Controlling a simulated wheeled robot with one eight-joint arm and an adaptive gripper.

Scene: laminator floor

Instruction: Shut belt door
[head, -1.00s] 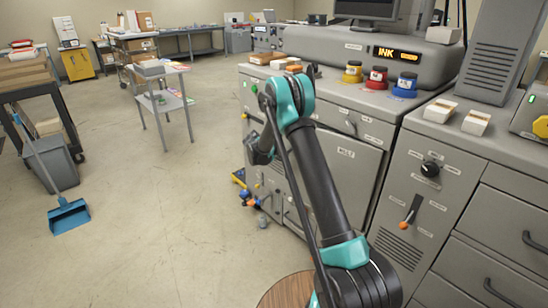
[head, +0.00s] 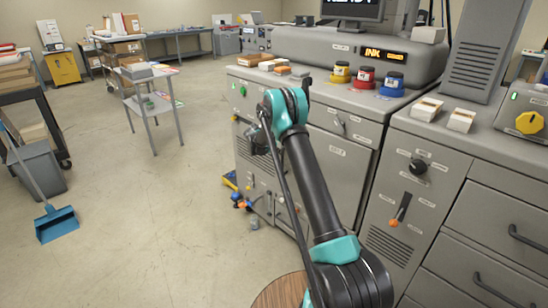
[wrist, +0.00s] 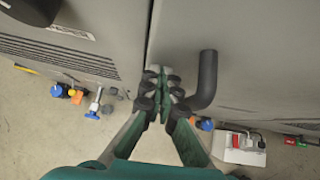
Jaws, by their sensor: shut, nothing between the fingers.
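In the wrist view, a grey door-like panel (wrist: 265,65) fills the right side and carries a black bent handle (wrist: 207,80). A narrow gap separates it from a vented grey panel (wrist: 75,55) on the left. My gripper (wrist: 160,82) is shut and empty, just left of the handle and in front of the gap. I cannot tell whether the fingertips touch the panel. In the head view my arm hides part of the grey machine front (head: 338,155), and the fingertips do not show clearly. No readable label marks the belt door.
Colourful valve-like parts (head: 238,200) stick out low at the machine's left end. Ink jars (head: 364,78) stand on top. A small side table (head: 150,100), a grey bin (head: 38,168) and a blue dustpan (head: 56,224) stand left. The floor between is clear.

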